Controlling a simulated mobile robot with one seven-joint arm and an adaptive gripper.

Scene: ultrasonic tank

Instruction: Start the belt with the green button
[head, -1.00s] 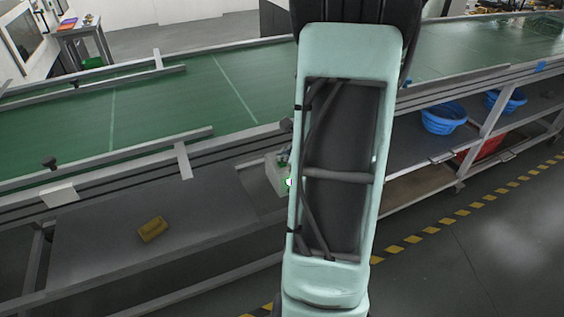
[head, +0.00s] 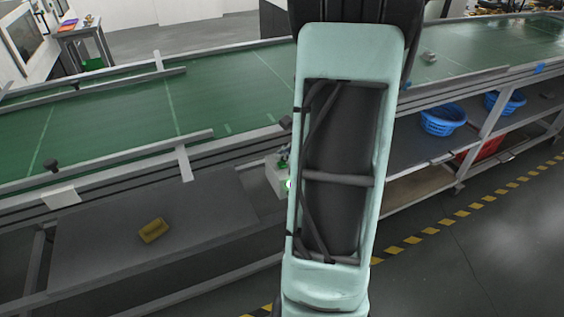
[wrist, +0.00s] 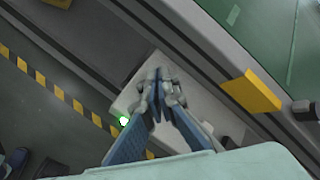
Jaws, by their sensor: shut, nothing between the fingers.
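The green button (wrist: 124,121) glows on the left edge of a pale control box (wrist: 205,117) in the wrist view. In the head view the lit button (head: 289,184) shows as a small bright spot beside my arm, on the box (head: 274,178) at the belt's side. The green belt (head: 130,108) runs across the head view. My gripper (wrist: 163,88) is shut and empty over the box, up and right of the button in the wrist view. I cannot tell whether its tips touch the box.
A yellow block (head: 153,230) lies on the lower shelf at left. Blue baskets (head: 443,121) and a red bin (head: 484,148) stand under the belt at right. A yellow bracket (wrist: 252,92) is right of the fingers.

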